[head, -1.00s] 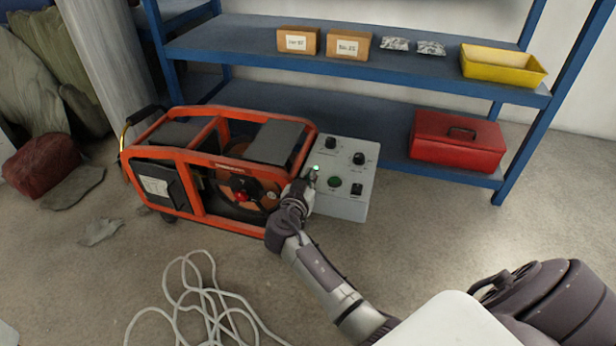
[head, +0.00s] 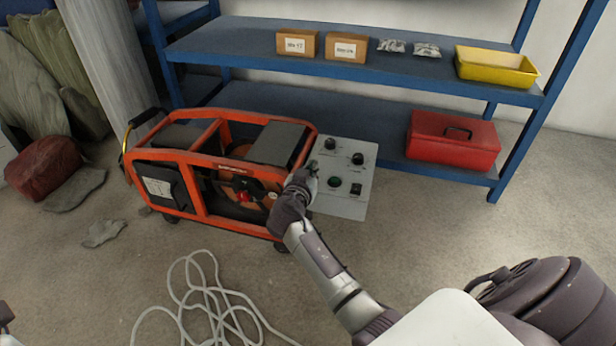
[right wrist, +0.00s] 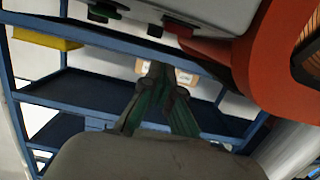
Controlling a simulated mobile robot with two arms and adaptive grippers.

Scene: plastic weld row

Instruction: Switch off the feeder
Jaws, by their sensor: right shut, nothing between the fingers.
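The feeder (head: 180,160) is an orange-framed machine with a wire spool inside, standing on the floor. My right gripper (head: 313,168) is shut and empty at the box's left edge, beside the feeder's corner. I cannot tell whether it touches the box, and it covers part of the left side. In the right wrist view the shut fingers (right wrist: 157,75) show below the box (right wrist: 215,12).
A blue shelf (head: 230,50) behind holds cartons (head: 347,48), small packets, a yellow bin (head: 495,66) and a red toolbox (head: 453,140). A white cable (head: 205,290) lies coiled on the floor in front.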

